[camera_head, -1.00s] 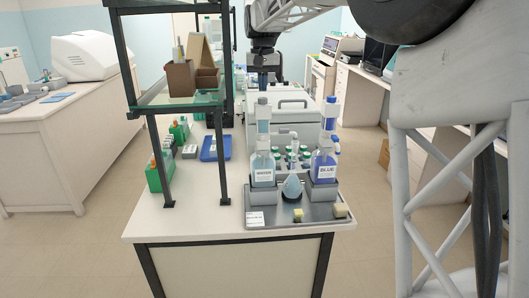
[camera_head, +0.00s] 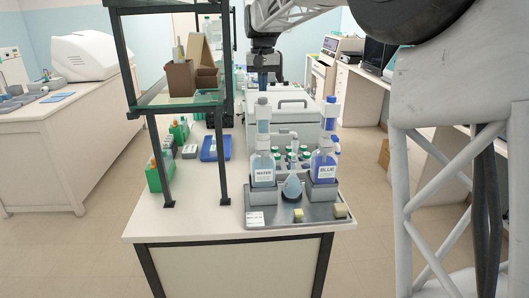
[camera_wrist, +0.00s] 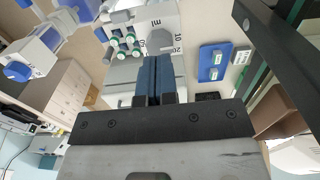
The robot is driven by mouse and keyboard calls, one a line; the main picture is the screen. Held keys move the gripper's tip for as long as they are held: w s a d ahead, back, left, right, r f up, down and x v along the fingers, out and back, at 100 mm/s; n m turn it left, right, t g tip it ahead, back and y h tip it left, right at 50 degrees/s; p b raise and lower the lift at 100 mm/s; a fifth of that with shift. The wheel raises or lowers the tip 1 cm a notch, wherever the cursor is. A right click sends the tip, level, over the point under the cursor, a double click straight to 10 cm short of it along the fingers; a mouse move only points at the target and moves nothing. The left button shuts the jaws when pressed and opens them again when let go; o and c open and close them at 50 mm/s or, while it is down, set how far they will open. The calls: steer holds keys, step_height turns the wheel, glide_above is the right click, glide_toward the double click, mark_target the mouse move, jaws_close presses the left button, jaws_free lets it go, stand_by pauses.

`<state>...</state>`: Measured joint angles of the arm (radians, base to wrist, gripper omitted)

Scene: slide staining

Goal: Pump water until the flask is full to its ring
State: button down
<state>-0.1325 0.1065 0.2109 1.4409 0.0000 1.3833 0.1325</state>
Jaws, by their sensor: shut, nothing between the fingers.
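The bottle labelled WATER (camera_head: 263,170) stands at the left of a grey tray (camera_head: 265,222), with a tall dispenser pump (camera_head: 263,118) upright on top. The small pear-shaped flask (camera_head: 292,187) stands beside it, in front of the gap between the bottles. It looks pale blue; its ring and liquid level are too small to make out. My gripper (camera_head: 263,78) is shut and empty, pointing down, above and in line with the water pump in the head view. In the wrist view, its closed blue fingers (camera_wrist: 158,82) partly cover a pale surface with an ml scale (camera_wrist: 152,35).
A bottle labelled BLUE (camera_head: 323,170) with its own pump stands right of the flask. Green-capped vials (camera_wrist: 122,42) and a white box stand behind. A dark-framed shelf (camera_head: 160,150) rises at the left. A blue tray (camera_head: 214,148) and green racks (camera_head: 160,172) lie near it.

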mark_target(263, 98)
steer(key=shift+f, duration=1.8)
stand_by(0.9)
steer(key=shift+r, duration=1.75)
steer(key=shift+f, duration=1.65)
stand_by(1.1)
steer(key=shift+r, duration=1.65)
